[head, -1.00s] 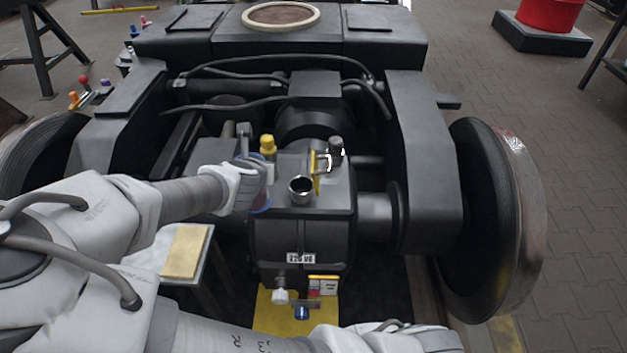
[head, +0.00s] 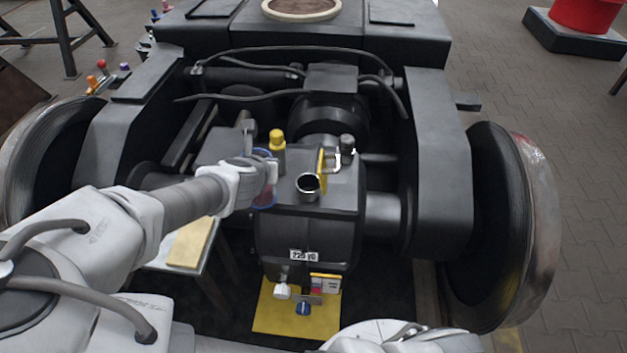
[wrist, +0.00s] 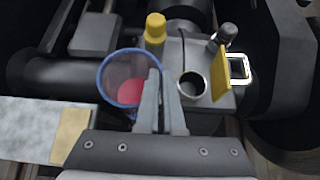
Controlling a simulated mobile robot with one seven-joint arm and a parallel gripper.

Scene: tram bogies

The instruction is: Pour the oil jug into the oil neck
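The oil jug (wrist: 136,88) is clear with a blue rim and holds red liquid, seen from above in the wrist view. In the head view the jug (head: 264,196) is mostly hidden behind my gripper (head: 262,172). My gripper (wrist: 161,92) appears shut on the jug's handle side; the handle itself is hidden. The oil neck (head: 308,186) is an open metal tube on the black gearbox, just right of the jug. It also shows in the wrist view (wrist: 192,86), right of the fingers. Its yellow lid (wrist: 220,77) stands raised beside it.
A yellow-capped fitting (head: 277,141) and a dark knob (head: 347,146) stand behind the neck. Black cables (head: 290,53) cross the bogie. A side table with a yellow pad (head: 191,244) is at left. Wheels flank the frame. A yellow plate (head: 290,318) lies in front below.

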